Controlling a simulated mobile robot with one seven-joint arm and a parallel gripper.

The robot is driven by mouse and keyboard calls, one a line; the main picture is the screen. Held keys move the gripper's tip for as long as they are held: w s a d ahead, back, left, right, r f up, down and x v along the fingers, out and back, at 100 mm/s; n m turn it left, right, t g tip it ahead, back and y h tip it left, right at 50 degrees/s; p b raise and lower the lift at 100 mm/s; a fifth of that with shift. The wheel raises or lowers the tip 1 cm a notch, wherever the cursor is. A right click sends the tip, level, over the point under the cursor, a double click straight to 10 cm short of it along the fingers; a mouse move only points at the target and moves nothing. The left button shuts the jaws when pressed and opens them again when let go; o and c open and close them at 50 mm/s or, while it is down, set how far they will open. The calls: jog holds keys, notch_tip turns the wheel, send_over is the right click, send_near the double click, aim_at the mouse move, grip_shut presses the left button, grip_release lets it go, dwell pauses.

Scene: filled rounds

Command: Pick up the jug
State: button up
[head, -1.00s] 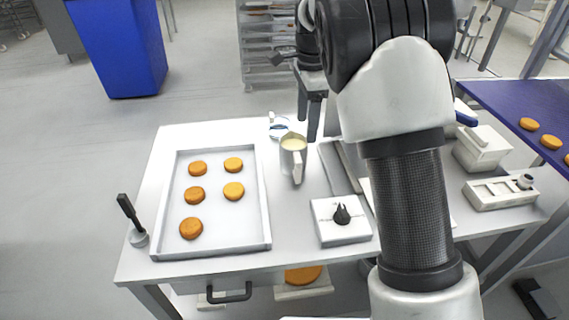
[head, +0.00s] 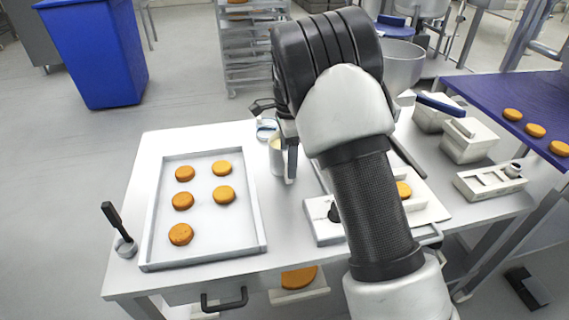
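The jug (head: 275,160) is a pale metal vessel with cream-coloured contents. It stands on the white table, just right of the tray. My gripper (head: 286,150) is at the jug, with a dark finger in front of its right side. The gripper and arm hide most of the jug, including its handle. I cannot tell whether the fingers touch it or how far apart they are.
A tray (head: 149,225) with several orange-brown rounds lies left of the jug. A small blue-and-white item (head: 267,129) is behind it. A white block (head: 318,228) with a dark nozzle (head: 334,212) stands to the right front. A dark-handled tool (head: 117,228) is at the left edge.

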jog(key=shift+w+f+b, duration=0.2)
jog(key=shift+f+b, duration=0.1)
jog(key=shift+f, duration=1.1)
jog(key=shift+w+f+b, duration=0.15)
jog(key=shift+f+b, duration=0.1)
jog(key=shift+f, duration=1.1)
jog(key=shift+c, duration=0.4)
jog(key=shift+r, duration=0.1)
jog(key=c, duration=1.5)
